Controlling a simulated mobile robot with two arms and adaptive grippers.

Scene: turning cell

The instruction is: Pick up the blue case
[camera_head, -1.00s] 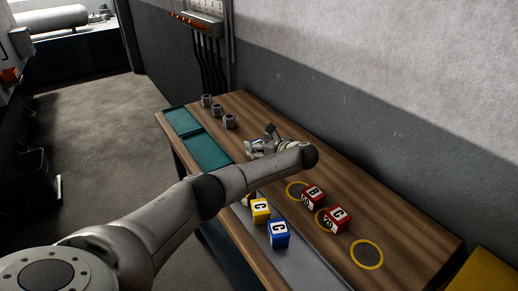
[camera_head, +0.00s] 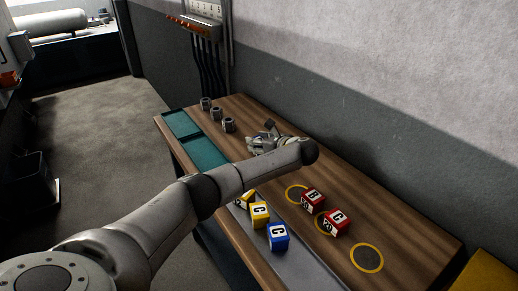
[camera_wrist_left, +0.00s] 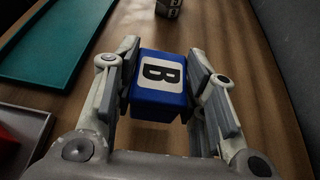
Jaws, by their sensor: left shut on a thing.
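My left gripper (camera_head: 264,145) is over the middle of the wooden bench in the head view. The left wrist view shows its two fingers (camera_wrist_left: 160,85) shut on a blue case with a white "B" label (camera_wrist_left: 160,85). The case sits between the fingers; I cannot tell whether it is clear of the bench top. In the head view the gripper and arm largely hide this case. Another blue case, marked "C" (camera_head: 278,237), stands on the grey strip near the front. My right gripper is not in view.
Yellow cases (camera_head: 260,214) stand by the blue "C" case, one partly behind my arm. Red cases (camera_head: 337,221) stand near yellow rings (camera_head: 367,257). Teal trays (camera_head: 207,152) lie along the left edge. Several grey metal parts (camera_head: 229,125) stand at the back. A wall borders the right.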

